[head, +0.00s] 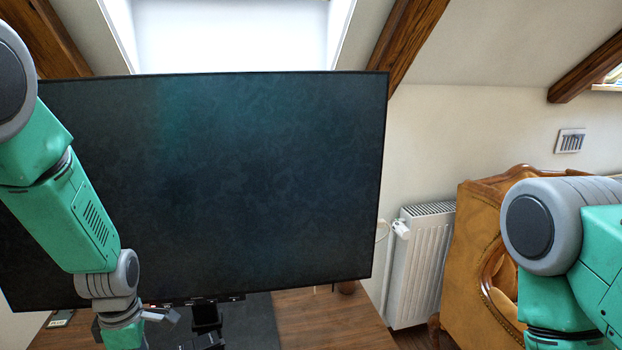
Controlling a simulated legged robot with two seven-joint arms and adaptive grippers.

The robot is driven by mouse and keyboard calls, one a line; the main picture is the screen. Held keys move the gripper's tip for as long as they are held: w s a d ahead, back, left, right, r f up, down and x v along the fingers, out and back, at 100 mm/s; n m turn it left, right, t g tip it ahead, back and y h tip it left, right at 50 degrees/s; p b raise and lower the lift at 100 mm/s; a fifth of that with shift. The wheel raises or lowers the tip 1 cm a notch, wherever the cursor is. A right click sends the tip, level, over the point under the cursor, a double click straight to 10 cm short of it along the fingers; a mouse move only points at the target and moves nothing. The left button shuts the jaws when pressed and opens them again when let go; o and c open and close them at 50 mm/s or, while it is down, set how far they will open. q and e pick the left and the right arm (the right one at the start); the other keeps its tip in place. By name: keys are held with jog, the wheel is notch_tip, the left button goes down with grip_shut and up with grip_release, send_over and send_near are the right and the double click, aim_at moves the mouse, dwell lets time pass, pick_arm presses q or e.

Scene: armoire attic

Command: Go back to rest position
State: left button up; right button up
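My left arm, green and grey, comes in from the left and hangs down in front of a large dark panel. Its wrist end and part of my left gripper (158,315) show low in the picture, near the panel's lower edge. The fingers are partly cut off and overlapped, so I cannot tell whether they are open or shut. My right arm is at the right edge, bent downward, and its gripper is out of the picture. No object is visibly held.
The large dark panel (240,180), like a screen, fills the middle. Below it is a wooden surface (325,320) with a dark mat (250,322). A white radiator (420,262) and a tan leather armchair (480,225) stand to the right. A sloped ceiling with wooden beams (408,40) is above.

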pick_arm(q)
jog(key=s+d+f+m+b, duration=0.1)
jog(key=s+f+m+b, duration=0.3)
jog(key=s+f+m, duration=1)
jog(key=s+d+f+m+b, duration=0.3)
jog(key=s+f+m, duration=0.5)
jog(key=s, duration=0.5)
jog(key=shift+d+f+m+t+b, duration=0.2)
jog(key=shift+m+t+b, duration=0.1)
jog(key=shift+b, duration=0.3)
jog(key=shift+s+a, duration=0.1)
